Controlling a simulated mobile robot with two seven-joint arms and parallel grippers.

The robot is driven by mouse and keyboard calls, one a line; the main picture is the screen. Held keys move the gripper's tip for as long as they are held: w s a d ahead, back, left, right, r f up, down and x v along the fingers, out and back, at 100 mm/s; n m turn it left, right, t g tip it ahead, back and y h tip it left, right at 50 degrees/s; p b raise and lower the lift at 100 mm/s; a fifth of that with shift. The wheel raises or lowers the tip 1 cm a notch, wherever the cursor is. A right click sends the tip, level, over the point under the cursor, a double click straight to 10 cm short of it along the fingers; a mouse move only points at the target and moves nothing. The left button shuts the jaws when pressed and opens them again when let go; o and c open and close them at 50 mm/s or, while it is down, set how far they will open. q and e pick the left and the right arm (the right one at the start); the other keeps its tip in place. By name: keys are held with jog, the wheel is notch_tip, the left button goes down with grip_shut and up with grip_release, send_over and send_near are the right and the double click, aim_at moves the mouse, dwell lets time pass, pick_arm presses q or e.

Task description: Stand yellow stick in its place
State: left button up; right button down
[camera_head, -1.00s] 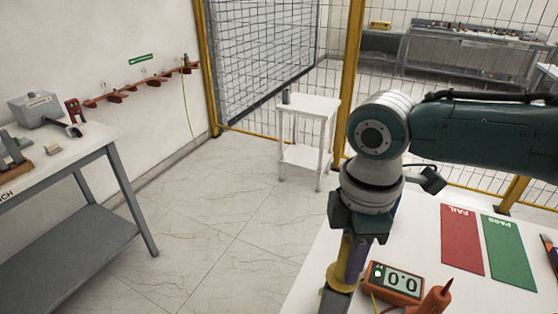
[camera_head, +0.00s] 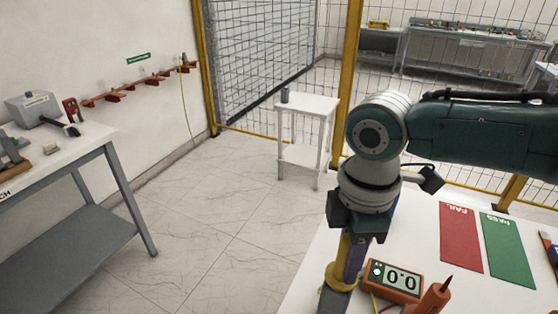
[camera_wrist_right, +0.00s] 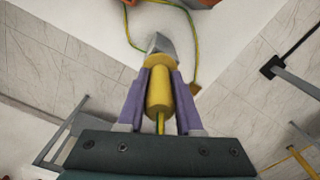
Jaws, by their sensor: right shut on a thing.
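My right gripper (camera_head: 347,266) hangs pointing down over the near left edge of the white table. Its purple fingers are shut on the yellow stick (camera_head: 342,250), which shows between them. In the right wrist view the stick (camera_wrist_right: 159,92) is a thick yellow handle between the two fingers (camera_wrist_right: 158,84), with a grey metal tip (camera_wrist_right: 158,45) beyond it. A green-yellow cable runs close to it. The stick's lower end is partly hidden in the head view. My left gripper is not in view.
The white table (camera_head: 408,222) holds an orange meter (camera_head: 396,281) and red and green mats (camera_head: 461,238). A red-brown peg rack (camera_head: 135,86) runs along the left wall, with a cable hanging at its far end. A grey bench (camera_head: 80,150) and white stand (camera_head: 308,104) border free floor.

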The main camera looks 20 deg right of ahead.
jog(key=shift+f+b, duration=0.35)
jog(key=shift+f, duration=0.2)
dwell(0.4)
jog(key=c, duration=0.5)
grip_release()
